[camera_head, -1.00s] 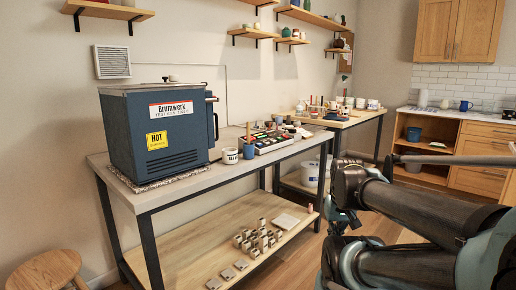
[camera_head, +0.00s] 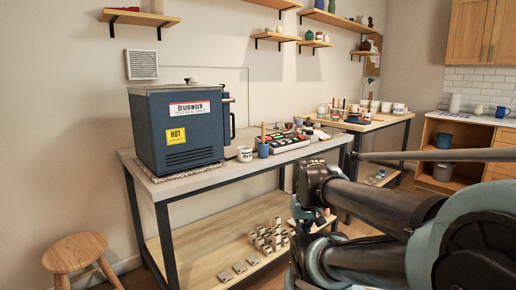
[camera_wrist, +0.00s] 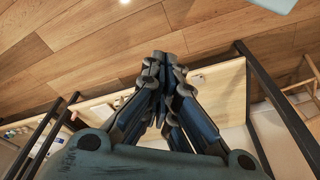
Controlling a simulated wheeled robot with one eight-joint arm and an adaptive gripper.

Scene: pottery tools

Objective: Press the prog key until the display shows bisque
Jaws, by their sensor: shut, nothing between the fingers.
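The blue kiln (camera_head: 180,128) stands on the left end of the workbench (camera_head: 150,182) in the head view. Its side with a brand label and a yellow HOT sticker (camera_head: 176,136) faces me. A dark handle shows at its right edge. No prog key or display can be made out; the kiln's front is turned away. My gripper shows in the wrist view (camera_wrist: 165,62) with its fingers together, shut and empty, over the floor and apart from the kiln. In the head view my arm fills the lower right and hides the fingertips.
A white pot (camera_head: 245,154), a blue cup (camera_head: 263,150) and a tool tray (camera_head: 285,143) stand right of the kiln. Small metal pieces lie on the lower shelf (camera_head: 215,254). A wooden stool (camera_head: 75,252) stands at the left. Wall shelves hang above.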

